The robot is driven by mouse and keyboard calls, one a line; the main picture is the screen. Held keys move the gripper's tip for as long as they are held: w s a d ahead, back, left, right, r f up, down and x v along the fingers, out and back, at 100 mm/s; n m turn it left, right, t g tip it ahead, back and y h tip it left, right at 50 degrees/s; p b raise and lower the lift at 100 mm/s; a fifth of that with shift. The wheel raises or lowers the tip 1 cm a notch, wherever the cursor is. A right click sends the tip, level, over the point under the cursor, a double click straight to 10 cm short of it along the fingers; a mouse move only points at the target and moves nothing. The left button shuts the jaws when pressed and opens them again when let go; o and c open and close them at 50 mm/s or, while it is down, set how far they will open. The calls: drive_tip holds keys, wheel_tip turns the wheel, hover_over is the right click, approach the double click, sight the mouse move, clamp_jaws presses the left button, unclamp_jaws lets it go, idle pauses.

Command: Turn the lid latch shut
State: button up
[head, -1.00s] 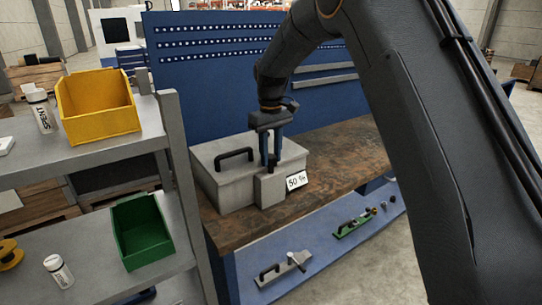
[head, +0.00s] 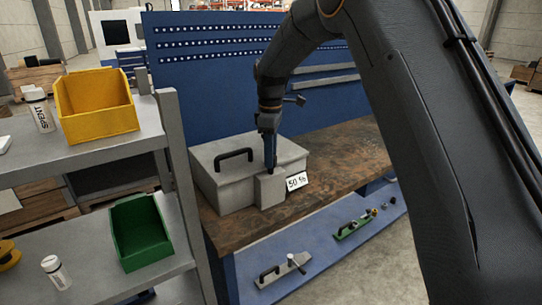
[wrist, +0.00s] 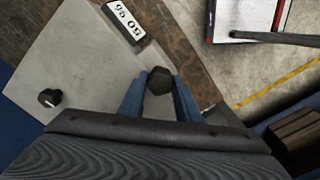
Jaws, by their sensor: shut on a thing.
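The grey box (head: 222,178) with a flat lid and a black handle (head: 234,155) stands on the brown workbench. My gripper (head: 271,168) points down at the block (head: 269,190) on the box's front side. In the wrist view, the latch's dark faceted knob (wrist: 159,80) sits between the two blue fingers of my gripper (wrist: 160,86), which are shut on it. In the head view the fingers mostly hide the knob. The latch's exact angle is hard to tell.
A white label card (head: 297,181) stands at the box's right. The workbench (head: 335,160) is clear to the right. A blue pegboard (head: 200,75) rises behind. A shelf at left holds a yellow bin (head: 97,112) and a green bin (head: 139,235).

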drive_tip(key=shift+r, duration=0.1)
idle(0.3)
drive_tip(key=o, duration=1.1)
drive_tip(key=shift+c, duration=0.2)
wheel_tip(320, 180, up, 8)
drive_tip(key=shift+f+b, duration=0.15)
drive_tip(key=shift+b, duration=0.95)
